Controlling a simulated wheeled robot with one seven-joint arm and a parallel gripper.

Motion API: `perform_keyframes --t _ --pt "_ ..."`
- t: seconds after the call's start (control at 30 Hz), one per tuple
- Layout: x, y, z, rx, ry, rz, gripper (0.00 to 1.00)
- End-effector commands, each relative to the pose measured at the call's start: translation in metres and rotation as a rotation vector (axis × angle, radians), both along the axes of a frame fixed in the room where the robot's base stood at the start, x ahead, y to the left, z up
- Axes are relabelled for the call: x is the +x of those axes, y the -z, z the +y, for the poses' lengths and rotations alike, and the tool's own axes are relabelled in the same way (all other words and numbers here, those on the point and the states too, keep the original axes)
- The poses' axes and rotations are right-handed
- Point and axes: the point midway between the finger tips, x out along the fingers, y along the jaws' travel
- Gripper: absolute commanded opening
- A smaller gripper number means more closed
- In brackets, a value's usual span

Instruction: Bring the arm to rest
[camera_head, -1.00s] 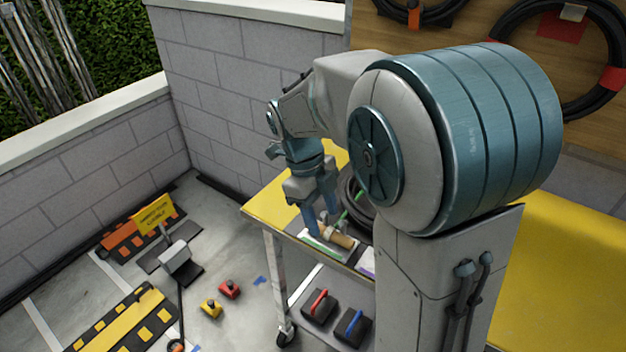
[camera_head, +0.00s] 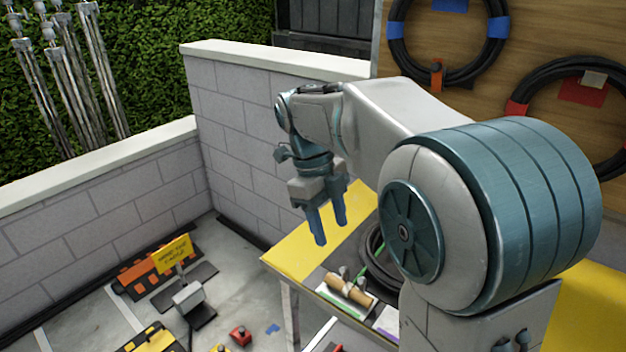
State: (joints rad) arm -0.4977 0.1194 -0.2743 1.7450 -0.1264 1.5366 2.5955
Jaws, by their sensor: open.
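My gripper (camera_head: 329,232) hangs from my bent arm with its two fingers pointing down and apart. It is open, with nothing between the fingers. It is held above the yellow-topped cart (camera_head: 310,250), clear of the things on it. A tan roll-shaped object (camera_head: 349,289) lies on a pale tray with a green edge, below and to the right of the fingers. My large upper arm covers the right part of the cart.
A coiled black cable (camera_head: 376,262) lies on the cart beside the tan object. Grey block walls (camera_head: 262,140) stand behind and left. A yellow sign (camera_head: 173,254), orange barrier (camera_head: 140,280) and red block (camera_head: 240,335) are on the floor. Cable coils hang on a wooden board (camera_head: 530,40).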

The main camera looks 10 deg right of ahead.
Motion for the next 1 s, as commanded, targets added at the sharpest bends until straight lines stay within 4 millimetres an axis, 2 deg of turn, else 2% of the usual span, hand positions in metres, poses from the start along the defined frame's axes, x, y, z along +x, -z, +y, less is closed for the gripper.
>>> perform_keyframes --t 0.13,0.27,0.63,1.0 --pt "-0.004 -0.002 -0.004 0.027 -0.061 0.003 0.50" --pt "-0.014 -0.003 -0.013 0.096 -0.234 0.007 0.50" --pt "-0.056 0.000 -0.038 0.266 -0.954 -0.027 0.50" --pt "-0.100 0.009 -0.053 0.245 -1.684 -0.059 0.50"
